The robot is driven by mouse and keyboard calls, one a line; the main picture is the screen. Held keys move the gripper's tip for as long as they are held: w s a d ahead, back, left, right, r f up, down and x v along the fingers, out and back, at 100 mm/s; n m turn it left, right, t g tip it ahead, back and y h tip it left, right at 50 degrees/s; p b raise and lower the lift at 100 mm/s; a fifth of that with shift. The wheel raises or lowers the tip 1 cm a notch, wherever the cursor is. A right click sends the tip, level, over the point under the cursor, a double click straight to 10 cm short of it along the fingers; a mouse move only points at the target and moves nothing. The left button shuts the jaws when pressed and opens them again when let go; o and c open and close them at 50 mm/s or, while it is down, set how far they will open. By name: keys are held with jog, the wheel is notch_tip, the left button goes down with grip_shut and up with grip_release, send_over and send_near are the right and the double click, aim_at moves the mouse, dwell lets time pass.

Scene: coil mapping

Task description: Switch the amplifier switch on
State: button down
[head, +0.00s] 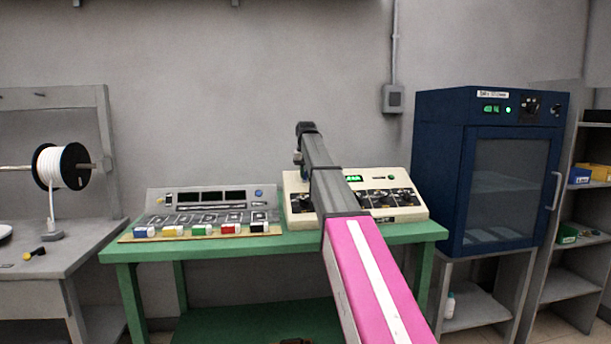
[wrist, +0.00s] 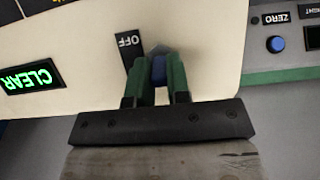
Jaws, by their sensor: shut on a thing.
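The amplifier appears to be the cream unit (head: 408,212) on the right of the green table in the head view. Its cream panel (wrist: 215,30) fills much of the wrist view. My gripper (wrist: 160,78) has green fingers, close together at the panel beside a black OFF label (wrist: 129,48). They are shut on a small blue-grey piece (wrist: 158,70), which looks like the amplifier switch. Most of the switch is hidden between the fingers, so its position is unclear. A green lit CLEAR sign (wrist: 32,78) shows on the panel.
A grey console (head: 211,200) with several coloured blocks in front stands left of the cream unit. Its blue button (wrist: 276,44) and ZERO label show in the wrist view. A dark blue cabinet (head: 440,165) stands on the right. A white spool (head: 60,166) is at the left.

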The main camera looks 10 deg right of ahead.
jog(key=shift+w+g, duration=0.15)
jog(key=shift+g, duration=0.35)
jog(key=c, duration=1.1)
grip_release()
jog(key=shift+r, duration=0.1)
